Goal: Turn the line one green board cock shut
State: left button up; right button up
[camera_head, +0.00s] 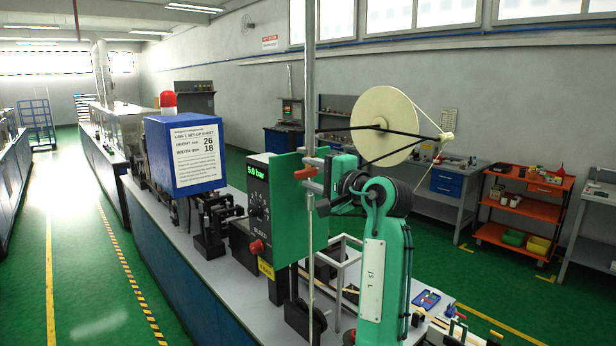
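The green board (313,226) stands upright on the line's bench, beside a black panel with a green "5.0 bar" display (232,210). A red cock handle (304,174) shows at the board's upper part, lying roughly level. A vertical metal post passes in front of the board and partly hides this spot. My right gripper is not in view.
A red round knob (257,247) sits low on the panel. A blue box with a label (187,155) and a red lamp stand left along the bench. A large cream reel (385,126) is behind my arm. An orange trolley (523,210) stands at the right.

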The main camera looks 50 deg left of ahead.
pick_arm(q)
jog(key=d+b, duration=0.4)
jog(key=d, duration=0.8)
jog(key=shift+s+b, duration=0.15)
jog(key=shift+b, duration=0.15)
